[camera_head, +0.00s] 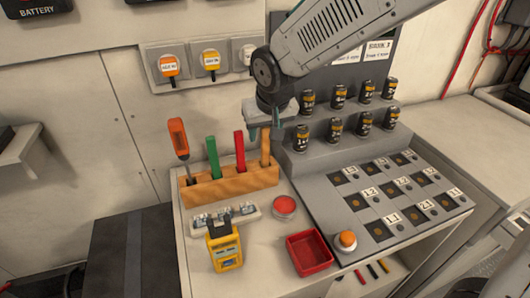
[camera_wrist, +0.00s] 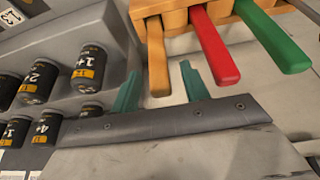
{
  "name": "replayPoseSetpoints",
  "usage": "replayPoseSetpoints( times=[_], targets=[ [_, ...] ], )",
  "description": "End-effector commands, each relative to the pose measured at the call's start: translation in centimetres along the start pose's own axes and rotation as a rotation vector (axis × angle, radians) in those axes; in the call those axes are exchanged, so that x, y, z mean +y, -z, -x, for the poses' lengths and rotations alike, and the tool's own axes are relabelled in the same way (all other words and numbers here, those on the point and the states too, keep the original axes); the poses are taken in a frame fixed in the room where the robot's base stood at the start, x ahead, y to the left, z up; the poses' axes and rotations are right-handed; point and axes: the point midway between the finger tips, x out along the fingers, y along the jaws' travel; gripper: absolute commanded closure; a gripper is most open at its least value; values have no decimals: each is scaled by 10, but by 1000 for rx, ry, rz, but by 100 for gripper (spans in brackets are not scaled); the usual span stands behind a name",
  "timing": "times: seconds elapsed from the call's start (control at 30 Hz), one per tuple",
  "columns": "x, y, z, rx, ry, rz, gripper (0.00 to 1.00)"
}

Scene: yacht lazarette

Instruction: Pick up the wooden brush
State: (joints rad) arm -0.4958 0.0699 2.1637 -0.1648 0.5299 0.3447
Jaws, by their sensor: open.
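The wooden brush (camera_head: 265,148) stands in the right-hand end of a wooden rack (camera_head: 230,186), with its tan handle upward and its lower part hidden in the rack. My gripper (camera_head: 260,128) is open, right at the top of that handle. In the wrist view, the brush's tan handle (camera_wrist: 158,68) shows between the two teal fingertips of my gripper (camera_wrist: 160,84), with a gap on each side. I cannot tell how deep the handle reaches between the fingers.
A red handle (camera_head: 239,149) stands just left of the brush, then a green handle (camera_head: 213,158) and an orange screwdriver (camera_head: 179,138). Right is a grey stepped stand (camera_head: 295,162) with black cans. A yellow meter (camera_head: 223,246) and red tray (camera_head: 309,254) lie in front.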

Motion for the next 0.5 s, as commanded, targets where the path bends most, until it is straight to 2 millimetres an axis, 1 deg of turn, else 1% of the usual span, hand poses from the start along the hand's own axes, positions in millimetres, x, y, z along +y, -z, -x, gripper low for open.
replayPoseSetpoints(
  times=[0.03,0.13,0.37,0.4,0.47,0.5],
  targets=[
    [0,0,-6,-2,0,0,55],
    [-1,0,-13,-1,1,0,55],
    [-2,0,-14,1,1,2,55],
    [-2,0,-14,1,1,2,66],
    [-2,0,-14,1,1,2,82],
    [-2,0,-14,1,1,2,94]
  ],
)
